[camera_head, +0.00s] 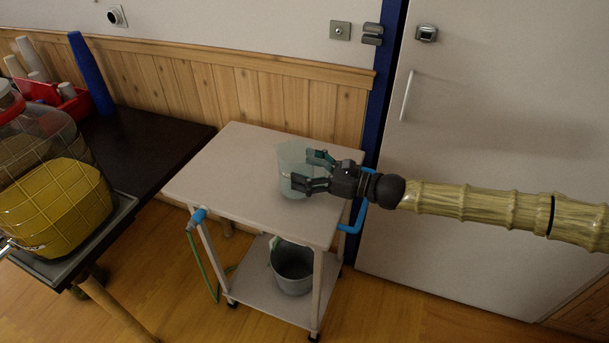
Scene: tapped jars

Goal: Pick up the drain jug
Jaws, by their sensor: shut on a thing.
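The drain jug (293,158) looks like a clear, pale see-through vessel and stands upright at the top of the white trolley (222,180). My gripper (306,170) reaches in from the right and its dark fingers are shut on the jug. The fingers cover part of the jug's right side. I cannot tell whether the jug's base touches the trolley top.
A large jar of yellow liquid (62,205) with a tap stands on the dark table (150,150) at left, near a red bin (62,98) and blue cup stack (90,75). A grey bucket (293,272) sits on the trolley's lower shelf. A door is behind.

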